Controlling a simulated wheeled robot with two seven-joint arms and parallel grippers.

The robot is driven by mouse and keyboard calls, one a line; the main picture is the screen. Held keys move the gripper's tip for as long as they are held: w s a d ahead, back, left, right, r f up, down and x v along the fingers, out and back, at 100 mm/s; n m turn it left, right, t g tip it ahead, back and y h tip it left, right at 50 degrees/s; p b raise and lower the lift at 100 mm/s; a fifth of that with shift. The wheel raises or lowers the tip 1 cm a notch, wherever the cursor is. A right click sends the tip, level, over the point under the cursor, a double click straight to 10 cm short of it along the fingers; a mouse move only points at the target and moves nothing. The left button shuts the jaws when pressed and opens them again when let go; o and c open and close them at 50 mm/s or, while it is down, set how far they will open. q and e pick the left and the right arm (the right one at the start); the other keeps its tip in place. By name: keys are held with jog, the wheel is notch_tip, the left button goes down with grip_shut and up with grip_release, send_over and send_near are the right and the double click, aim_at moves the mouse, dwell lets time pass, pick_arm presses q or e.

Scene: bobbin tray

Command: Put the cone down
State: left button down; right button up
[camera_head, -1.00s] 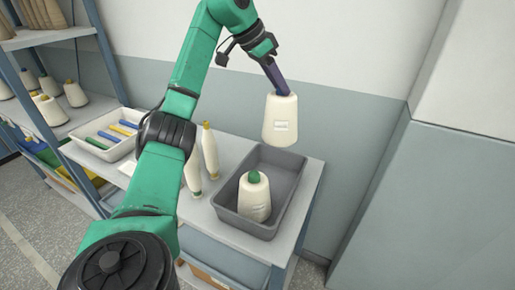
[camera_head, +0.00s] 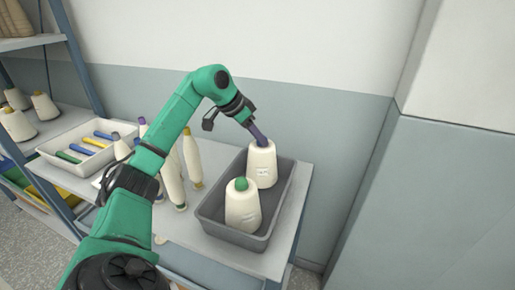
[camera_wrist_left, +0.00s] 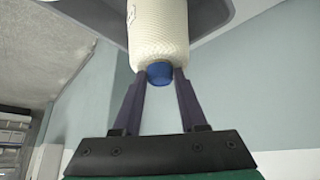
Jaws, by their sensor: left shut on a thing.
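My left gripper (camera_head: 257,135) is shut on the top of a cream yarn cone (camera_head: 262,168). In the left wrist view, its fingers (camera_wrist_left: 161,76) hold the blue tip (camera_wrist_left: 160,74) of this cone (camera_wrist_left: 158,35). The cone is upright inside the back part of the grey tray (camera_head: 210,212). Its base is partly hidden by the other cone, so I cannot tell whether it touches the tray floor. A second cream cone (camera_head: 242,209) with a green tip stands in the front part of the tray. My right gripper is not in view.
Several tall slim bobbins (camera_head: 193,158) stand on the table left of the tray, partly behind my left arm. A white tray (camera_head: 62,160) with coloured tubes lies farther left. A shelf (camera_head: 45,130) with cones is at the far left. A wall rises behind the table.

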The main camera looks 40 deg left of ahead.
aim_at(257, 144)
pick_arm(q)
notch_tip(257, 144, down, 3)
jog(key=shift+d+r, duration=0.15)
jog(key=shift+c, duration=2.2)
grip_release()
jog(key=shift+s, duration=0.1)
jog(key=shift+r, duration=0.1)
jog(key=v, duration=1.1)
jog(key=shift+r+b, duration=0.25)
jog(key=shift+b, duration=0.15)
jog(key=shift+s, duration=0.15)
